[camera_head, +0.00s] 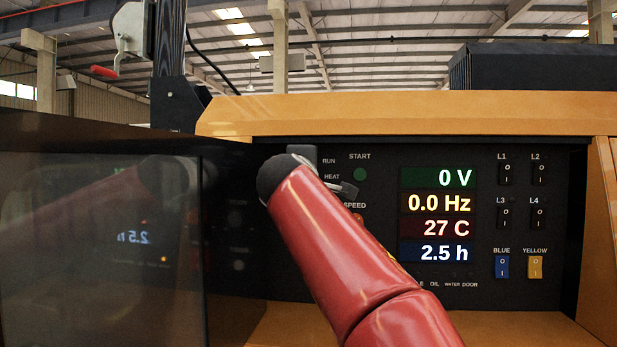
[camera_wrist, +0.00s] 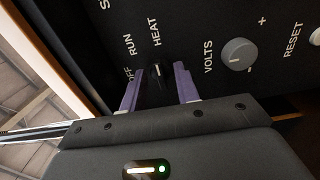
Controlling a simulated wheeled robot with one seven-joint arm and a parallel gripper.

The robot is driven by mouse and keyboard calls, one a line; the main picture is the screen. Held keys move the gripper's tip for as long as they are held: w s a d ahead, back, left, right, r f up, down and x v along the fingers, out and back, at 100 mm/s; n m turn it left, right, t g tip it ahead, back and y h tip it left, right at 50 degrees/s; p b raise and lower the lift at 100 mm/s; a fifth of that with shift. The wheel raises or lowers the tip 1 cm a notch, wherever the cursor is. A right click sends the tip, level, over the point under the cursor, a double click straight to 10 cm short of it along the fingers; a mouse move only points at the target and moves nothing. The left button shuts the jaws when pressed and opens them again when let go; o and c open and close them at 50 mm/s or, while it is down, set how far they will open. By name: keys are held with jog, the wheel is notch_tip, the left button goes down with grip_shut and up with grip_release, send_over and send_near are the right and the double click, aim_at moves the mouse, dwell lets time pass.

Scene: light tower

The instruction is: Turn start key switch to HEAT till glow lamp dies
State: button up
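The start key switch (camera_wrist: 157,72) is a small dark knob on the black panel in the wrist view. Its pale mark points up in the picture, roughly toward the HEAT label; RUN and OFF lie to its left. My gripper (camera_wrist: 157,74) is open, with one purple finger on each side of the knob; a gap seems to show on both sides, though contact is hard to judge. In the head view my red arm hides the switch, leaving the RUN, HEAT and START labels visible. I cannot make out a glow lamp; part of the lamp row is behind my arm.
The display stack (camera_head: 438,216) reads 0 V, 0.0 Hz, 27 C and 2.5 h. A green round button (camera_head: 360,174) sits under START. Breaker switches (camera_head: 507,173) are at right. A VOLTS knob (camera_wrist: 238,54) is right of my gripper. A glossy dark door (camera_head: 100,245) stands at left.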

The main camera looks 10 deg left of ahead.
jog(key=shift+s, duration=0.1)
jog(key=s+b, duration=0.2)
jog(key=s, duration=0.5)
jog(key=shift+s+d+b, duration=0.25)
jog(key=shift+s+b, duration=0.05)
jog(key=shift+b, duration=0.1)
